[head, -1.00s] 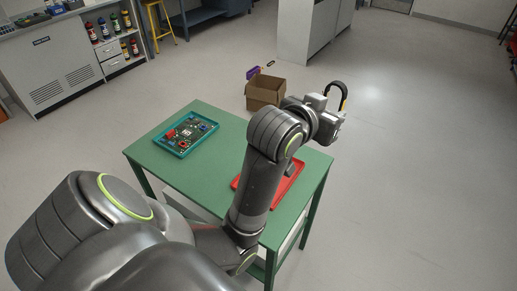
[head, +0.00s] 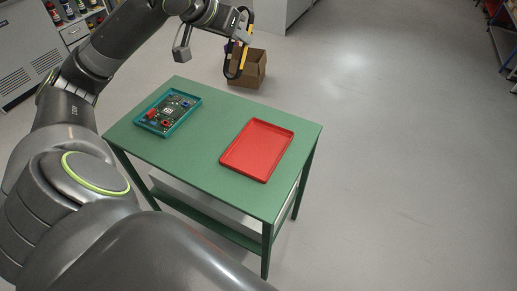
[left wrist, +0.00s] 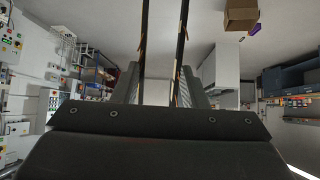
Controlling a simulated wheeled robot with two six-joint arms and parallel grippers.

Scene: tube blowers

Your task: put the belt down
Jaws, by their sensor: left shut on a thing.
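The belt (head: 228,66) is a black loop with yellow along one side. It hangs in the air from my left gripper (head: 242,36), beyond the table's far edge and in front of the cardboard box in the head view. The left gripper is shut on it. In the left wrist view two dark strands of the belt (left wrist: 182,35) run upward between the grey fingers, with small yellow-orange marks. The lower end of the loop hangs free. My right gripper is not in view.
The green table (head: 205,150) bears an empty red tray (head: 257,150) at right and a teal tray (head: 141,119) with a circuit board (head: 170,108) at left. An open cardboard box (head: 252,68) stands on the floor behind. Floor right of the table is clear.

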